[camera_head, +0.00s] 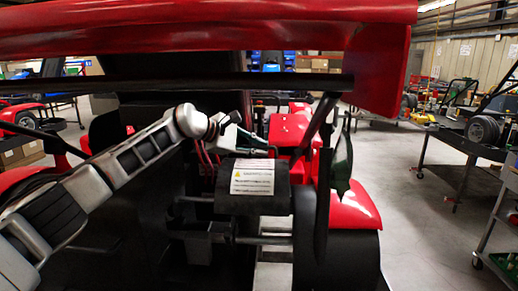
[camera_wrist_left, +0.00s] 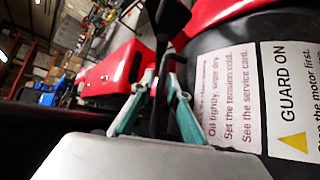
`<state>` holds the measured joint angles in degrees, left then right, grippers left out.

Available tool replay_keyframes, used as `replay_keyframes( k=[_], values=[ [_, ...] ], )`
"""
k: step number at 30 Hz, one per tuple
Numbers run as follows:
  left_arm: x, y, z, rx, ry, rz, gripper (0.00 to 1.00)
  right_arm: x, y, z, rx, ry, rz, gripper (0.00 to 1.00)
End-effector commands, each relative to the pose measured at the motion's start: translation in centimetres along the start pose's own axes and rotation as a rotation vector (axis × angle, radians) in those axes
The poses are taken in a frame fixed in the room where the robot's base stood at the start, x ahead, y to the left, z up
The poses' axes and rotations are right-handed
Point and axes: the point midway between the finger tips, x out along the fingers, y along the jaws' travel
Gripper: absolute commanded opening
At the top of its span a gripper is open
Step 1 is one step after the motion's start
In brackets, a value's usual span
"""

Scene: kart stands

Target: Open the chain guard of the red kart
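The red kart (camera_head: 352,212) fills the middle of the head view, seen under its red wing. Its chain guard (camera_head: 223,206) is a black cover with a white label and yellow triangle. It looks down over the drive. In the left wrist view the guard's label (camera_wrist_left: 290,95) is close, at the right. My left gripper (camera_head: 255,141) is just above and behind the guard. In the wrist view its teal fingers (camera_wrist_left: 160,78) converge with a dark narrow shape between or behind them. I cannot tell whether they touch it. My right gripper is not in view.
The red wing (camera_head: 200,28) and its dark bar hang over the arm. A black wing strut (camera_head: 317,125) stands to the right of the gripper. Work carts (camera_head: 455,172) stand at the right, with clear floor (camera_head: 420,235) between them and the kart.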

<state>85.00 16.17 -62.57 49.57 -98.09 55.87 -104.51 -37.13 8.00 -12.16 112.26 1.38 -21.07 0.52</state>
Motion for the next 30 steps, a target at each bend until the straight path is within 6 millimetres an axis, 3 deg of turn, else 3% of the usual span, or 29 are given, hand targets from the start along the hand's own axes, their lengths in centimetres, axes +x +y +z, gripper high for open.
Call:
replay_keyframes(
  k=[11,16,24,30],
  values=[
    [-0.7,-0.1,-0.1,-0.001,0.0,-0.002,0.15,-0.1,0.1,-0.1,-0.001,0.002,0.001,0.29],
    [-3.0,-0.1,-0.2,0.002,0.002,-0.001,0.15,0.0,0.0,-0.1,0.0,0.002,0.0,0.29],
    [-8.5,-0.1,-0.2,0.0,0.002,-0.001,0.15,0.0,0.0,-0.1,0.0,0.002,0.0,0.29],
    [-11.2,0.0,-0.1,0.0,0.001,0.0,0.15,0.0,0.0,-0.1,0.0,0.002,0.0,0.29]
  ],
)
